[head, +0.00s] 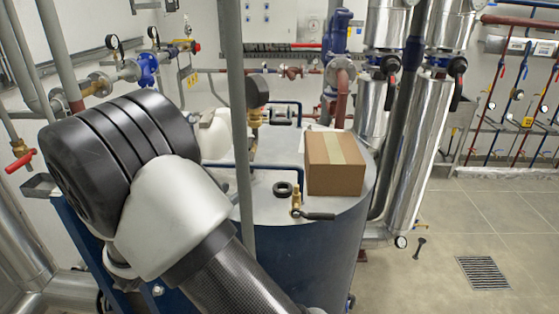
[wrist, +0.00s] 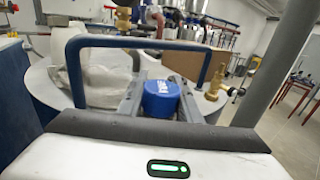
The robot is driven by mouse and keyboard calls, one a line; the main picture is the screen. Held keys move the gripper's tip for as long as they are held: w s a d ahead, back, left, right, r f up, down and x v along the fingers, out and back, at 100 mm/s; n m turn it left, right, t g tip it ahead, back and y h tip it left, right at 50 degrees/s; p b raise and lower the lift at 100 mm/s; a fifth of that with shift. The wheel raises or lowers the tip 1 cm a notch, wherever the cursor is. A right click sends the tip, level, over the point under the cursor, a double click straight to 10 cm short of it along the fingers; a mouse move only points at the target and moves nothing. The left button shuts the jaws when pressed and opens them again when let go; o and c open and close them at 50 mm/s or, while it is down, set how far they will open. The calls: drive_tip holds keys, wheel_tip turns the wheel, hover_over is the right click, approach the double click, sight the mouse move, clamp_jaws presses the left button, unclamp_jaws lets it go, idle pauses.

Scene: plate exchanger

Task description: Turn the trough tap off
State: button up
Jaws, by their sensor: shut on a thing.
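In the wrist view my gripper (wrist: 160,108) has its grey fingers on either side of a blue round-topped thing (wrist: 161,97) with pale lettering. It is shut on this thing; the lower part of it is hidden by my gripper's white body. A brass tap (head: 297,199) with a black lever stands on the round tank's top; a brass tap with a dark lever also shows in the wrist view (wrist: 215,84), right of my gripper and apart from it. I cannot tell which tap is the trough tap. In the head view my arm hides the gripper.
A cardboard box (head: 336,163) and a black ring (head: 283,189) lie on the tank (head: 320,238). A blue pipe frame (wrist: 72,62) arches close beyond my gripper. A grey upright pole (head: 238,130) stands beside my arm. A red-handled valve (head: 20,161) is at left. Floor at right is mostly clear.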

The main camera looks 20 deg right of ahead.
drive_tip(key=b+x, duration=0.1)
drive_tip(key=x, duration=1.7)
drive_tip(key=shift+d+f, duration=0.1)
drive_tip(key=shift+d, duration=0.1)
drive_tip(key=x, duration=0.3)
drive_tip(key=shift+w+d+f+b, duration=0.15)
drive_tip(key=shift+w+f+b, duration=0.1)
drive_tip(key=shift+f+b, duration=0.05)
drive_tip(key=shift+f, duration=0.15)
drive_tip(key=o, duration=0.7)
drive_tip(key=shift+c, duration=0.2)
drive_tip(key=shift+o, duration=0.5)
